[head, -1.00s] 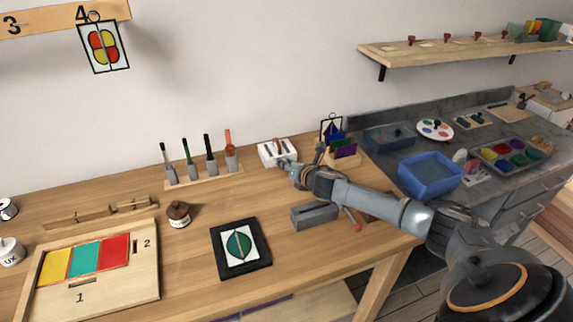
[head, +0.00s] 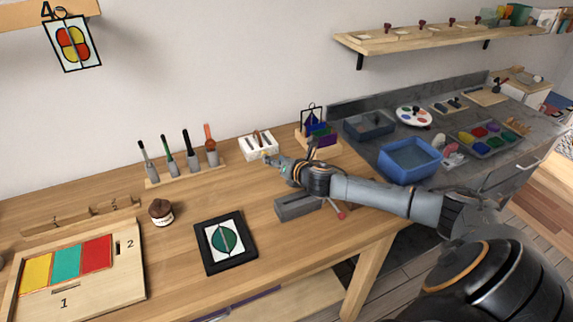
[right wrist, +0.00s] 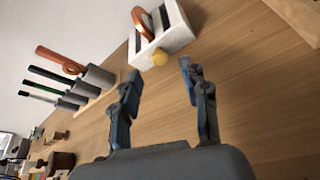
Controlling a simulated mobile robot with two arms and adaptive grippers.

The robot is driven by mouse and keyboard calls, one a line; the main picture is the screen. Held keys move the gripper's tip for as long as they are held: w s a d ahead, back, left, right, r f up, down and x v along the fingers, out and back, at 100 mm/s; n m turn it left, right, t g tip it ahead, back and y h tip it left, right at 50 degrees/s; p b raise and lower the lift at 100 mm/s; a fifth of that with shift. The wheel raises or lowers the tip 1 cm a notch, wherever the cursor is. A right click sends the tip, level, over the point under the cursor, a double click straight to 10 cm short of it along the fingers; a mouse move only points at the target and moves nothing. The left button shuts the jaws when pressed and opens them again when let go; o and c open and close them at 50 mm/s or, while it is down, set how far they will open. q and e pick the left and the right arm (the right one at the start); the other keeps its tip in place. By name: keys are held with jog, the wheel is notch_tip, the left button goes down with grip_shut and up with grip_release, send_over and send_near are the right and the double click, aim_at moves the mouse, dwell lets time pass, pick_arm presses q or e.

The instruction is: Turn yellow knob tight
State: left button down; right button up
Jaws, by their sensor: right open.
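The yellow knob (right wrist: 159,58) is a small round knob on the near side of a white block (right wrist: 162,36). This block (head: 259,147) stands at the back of the wooden table in the head view, with tools in its slots. My right gripper (right wrist: 160,70) is open and empty, its two fingers apart in front of the knob, which shows between and just beyond the tips. In the head view my right gripper (head: 268,158) is close to the block's front and the knob cannot be made out there. My left gripper is not in view.
A rack of several upright tools (head: 185,173) stands left of the block. A card holder (head: 316,138) is at its right. A grey vise-like block (head: 297,207) with a red-tipped handle lies below my right arm. A black-framed picture (head: 225,242) lies nearer.

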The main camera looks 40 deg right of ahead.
jog(key=v, duration=0.7)
dwell(0.4)
